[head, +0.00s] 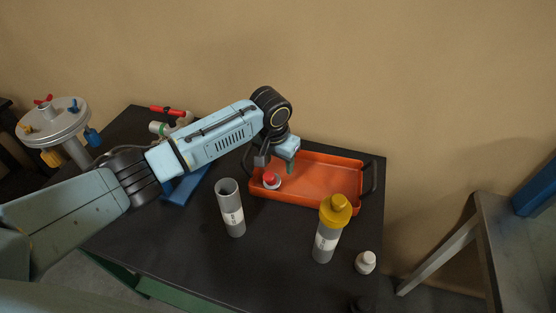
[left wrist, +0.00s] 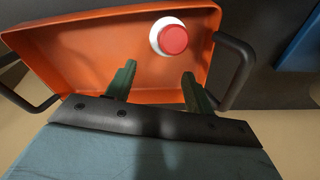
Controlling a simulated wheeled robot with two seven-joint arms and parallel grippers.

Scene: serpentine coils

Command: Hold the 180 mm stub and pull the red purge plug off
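The red purge plug (head: 271,180), with a white collar, lies in the left part of an orange tray (head: 318,183). In the left wrist view the plug (left wrist: 173,39) is inside the tray near a corner, beyond my fingertips. A grey stub (head: 232,220) with a white label stands upright on the dark table, its top open. A second grey labelled stub (head: 324,247) stands to the right with a yellow cap (head: 336,209) on it. My left gripper (head: 276,164) is over the tray, fingers apart and empty (left wrist: 158,72). My right gripper is not seen.
A small white cap or bottle (head: 365,262) stands at the table's right front. Behind my left arm are a red-handled fitting (head: 168,110) and a blue piece (head: 185,188). A round flanged stand (head: 54,122) is at the far left. The tray has dark side handles.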

